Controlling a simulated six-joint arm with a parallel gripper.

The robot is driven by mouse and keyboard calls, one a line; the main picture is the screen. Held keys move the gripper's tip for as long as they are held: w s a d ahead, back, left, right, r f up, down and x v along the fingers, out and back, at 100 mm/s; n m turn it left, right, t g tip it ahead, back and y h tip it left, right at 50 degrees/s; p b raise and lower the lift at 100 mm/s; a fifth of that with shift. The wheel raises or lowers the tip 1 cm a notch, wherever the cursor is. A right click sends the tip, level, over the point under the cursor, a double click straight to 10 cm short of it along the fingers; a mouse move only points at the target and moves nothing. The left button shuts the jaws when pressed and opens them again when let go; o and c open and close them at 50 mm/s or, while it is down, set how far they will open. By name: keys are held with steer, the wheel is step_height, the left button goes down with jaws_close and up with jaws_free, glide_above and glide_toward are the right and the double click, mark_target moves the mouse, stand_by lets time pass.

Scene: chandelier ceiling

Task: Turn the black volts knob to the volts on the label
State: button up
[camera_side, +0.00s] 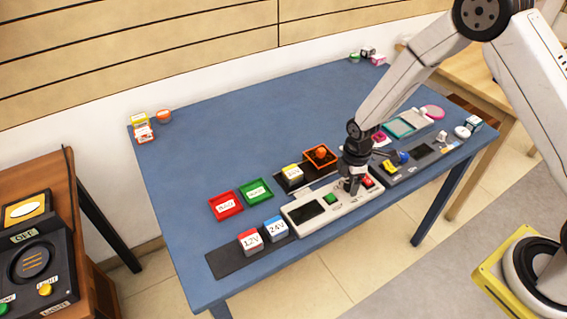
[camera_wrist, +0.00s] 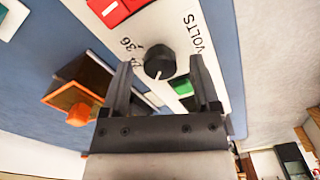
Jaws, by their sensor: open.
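The black volts knob (camera_wrist: 159,62) sits on a white panel in the wrist view. The word VOLTS is printed beside it, and a 36 mark is legible to its upper left; other marks are partly hidden. A short white line shows on the knob's lower edge. My gripper (camera_wrist: 161,68) is open, with one finger on each side of the knob; I cannot tell whether they touch it. In the side view my gripper (camera_side: 350,186) is down over the white power unit (camera_side: 304,222) and hides the knob. A block labelled 12V (camera_side: 251,240) and one labelled 24V (camera_side: 276,228) stand left of the unit.
The unit has a dark display (camera_side: 307,211), a green button (camera_side: 330,198) and a red button (camera_side: 367,181). Red (camera_side: 213,210) and green (camera_side: 242,195) trays lie left. The table's back is largely clear.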

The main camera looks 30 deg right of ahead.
steer(key=shift+f, duration=0.1)
steer(key=shift+c, duration=0.2)
jaws_close()
steer(key=shift+m, duration=0.5)
steer(key=m, duration=0.3)
steer(key=shift+m, duration=0.3)
steer(key=m, duration=0.9)
steer(key=shift+m, duration=2.3)
